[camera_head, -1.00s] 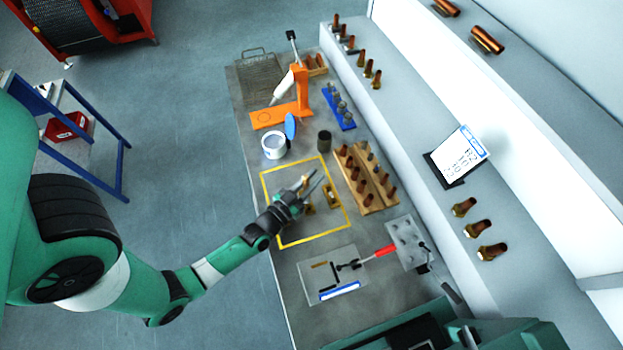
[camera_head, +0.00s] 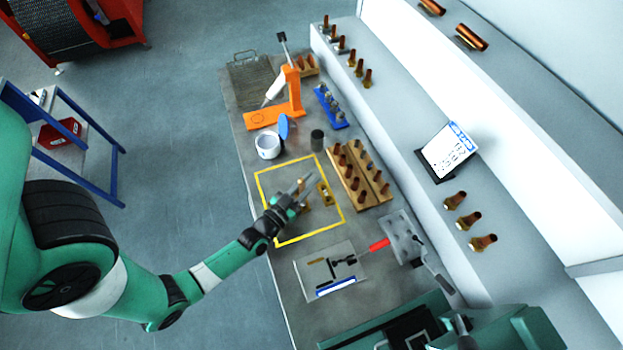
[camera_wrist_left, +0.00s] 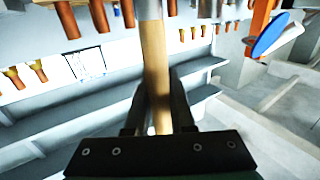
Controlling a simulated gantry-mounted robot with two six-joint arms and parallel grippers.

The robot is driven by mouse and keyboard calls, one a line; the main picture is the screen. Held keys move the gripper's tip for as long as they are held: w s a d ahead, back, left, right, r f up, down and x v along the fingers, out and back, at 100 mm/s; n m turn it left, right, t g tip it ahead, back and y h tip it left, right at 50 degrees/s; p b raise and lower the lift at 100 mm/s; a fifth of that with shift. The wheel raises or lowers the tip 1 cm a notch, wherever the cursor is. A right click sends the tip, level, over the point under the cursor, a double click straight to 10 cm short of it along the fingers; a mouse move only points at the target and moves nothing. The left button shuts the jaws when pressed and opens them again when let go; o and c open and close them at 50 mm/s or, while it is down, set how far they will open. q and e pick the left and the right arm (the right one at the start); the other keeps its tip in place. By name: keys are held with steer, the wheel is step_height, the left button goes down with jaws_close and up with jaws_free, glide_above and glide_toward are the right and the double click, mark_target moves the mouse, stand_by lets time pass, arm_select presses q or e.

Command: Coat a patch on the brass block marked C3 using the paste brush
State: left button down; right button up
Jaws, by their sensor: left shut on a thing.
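My left gripper (camera_head: 299,186) is over the yellow-outlined square (camera_head: 265,217) on the bench. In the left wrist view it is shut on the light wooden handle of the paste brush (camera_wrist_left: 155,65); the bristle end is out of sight. Small brass blocks (camera_head: 325,194) stand in the square beside and partly behind the gripper. Their marks are too small to read, so I cannot tell which is C3. I cannot tell whether the brush touches a block.
A dark cylinder (camera_head: 317,140) and a wooden rack (camera_head: 374,200) of copper-tipped parts stand right of the square. An orange stand (camera_head: 293,90) is at the back. A tool mat (camera_head: 310,287) and a red-handled tool (camera_head: 378,245) lie in front. A shelf runs along the right.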

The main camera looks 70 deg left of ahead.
step_height(320, 180, up, 8)
steer(key=p, duration=0.7)
steer(key=shift+d+f+h, duration=0.2)
steer(key=shift+d+h, duration=0.1)
steer(key=shift+d, duration=0.15)
